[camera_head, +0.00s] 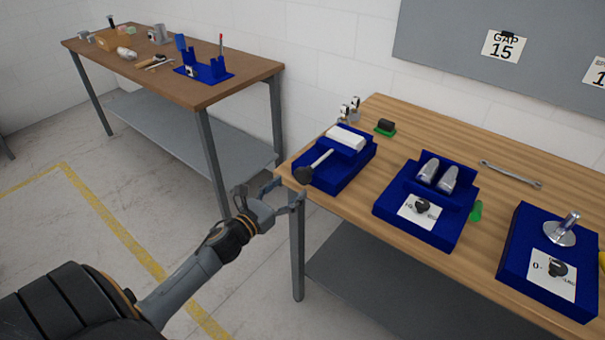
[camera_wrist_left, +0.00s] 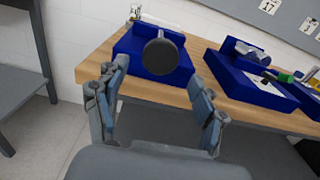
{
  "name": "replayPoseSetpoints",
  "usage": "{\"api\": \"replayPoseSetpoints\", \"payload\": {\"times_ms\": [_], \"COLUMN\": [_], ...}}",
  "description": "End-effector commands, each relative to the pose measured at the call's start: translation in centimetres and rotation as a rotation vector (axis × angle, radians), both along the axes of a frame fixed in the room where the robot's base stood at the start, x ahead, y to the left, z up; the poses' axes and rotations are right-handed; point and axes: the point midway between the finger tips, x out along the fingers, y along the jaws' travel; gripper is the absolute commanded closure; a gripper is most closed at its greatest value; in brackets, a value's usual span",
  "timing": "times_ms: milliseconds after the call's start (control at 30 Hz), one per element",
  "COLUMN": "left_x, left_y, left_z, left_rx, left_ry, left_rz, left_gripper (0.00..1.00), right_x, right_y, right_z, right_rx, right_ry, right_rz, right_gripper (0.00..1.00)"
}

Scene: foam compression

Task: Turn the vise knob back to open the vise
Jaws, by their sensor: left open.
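The vise (camera_head: 340,172) is a blue block at the left end of the wooden bench, with a white foam block (camera_head: 345,137) between its jaws. Its dark round knob (camera_head: 304,175) sits on a metal rod at the near side. My left gripper (camera_head: 285,193) is open and empty, just short of the bench's left front corner, left of and below the knob. In the left wrist view the knob (camera_wrist_left: 161,57) appears face-on, beyond and above the open fingers (camera_wrist_left: 160,100), and apart from them. The foam does not show clearly there. My right gripper is not in view.
A blue fixture with two metal cylinders (camera_head: 437,176) and another with a metal post (camera_head: 562,230) stand further right. A wrench (camera_head: 511,174) lies at the back. A second bench (camera_head: 215,90) stands at the back left. The floor around my left arm is clear.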

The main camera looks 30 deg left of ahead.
Motion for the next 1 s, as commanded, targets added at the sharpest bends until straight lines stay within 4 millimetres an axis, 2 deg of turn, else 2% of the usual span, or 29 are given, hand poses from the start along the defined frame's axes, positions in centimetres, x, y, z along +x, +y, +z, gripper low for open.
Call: {"api": "replayPoseSetpoints", "payload": {"times_ms": [100, 333, 500, 767, 867, 1000], "left_x": [2.4, 5.5, 6.4, 6.5, 6.5, 6.5], "left_y": [-0.1, -0.5, -0.5, -0.5, -0.5, -0.5], "left_z": [0.4, 0.1, 0.0, -0.1, -0.1, -0.1], "left_rx": [-0.001, -0.002, -0.002, -0.002, -0.002, -0.002], "left_ry": [-0.002, -0.001, 0.000, 0.001, 0.001, 0.001], "left_rz": [0.001, 0.000, 0.000, 0.000, 0.000, 0.000], "left_gripper": [0.30, 0.30, 0.30, 0.30, 0.46, 0.75], "right_x": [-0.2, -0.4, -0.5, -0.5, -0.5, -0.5], "right_y": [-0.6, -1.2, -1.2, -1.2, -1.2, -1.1], "right_z": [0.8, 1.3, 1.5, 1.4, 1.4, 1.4], "right_rx": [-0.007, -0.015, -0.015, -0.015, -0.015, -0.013], "right_ry": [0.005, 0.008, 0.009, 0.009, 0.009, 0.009], "right_rz": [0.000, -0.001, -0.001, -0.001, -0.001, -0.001], "right_gripper": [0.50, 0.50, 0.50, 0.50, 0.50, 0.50]}}
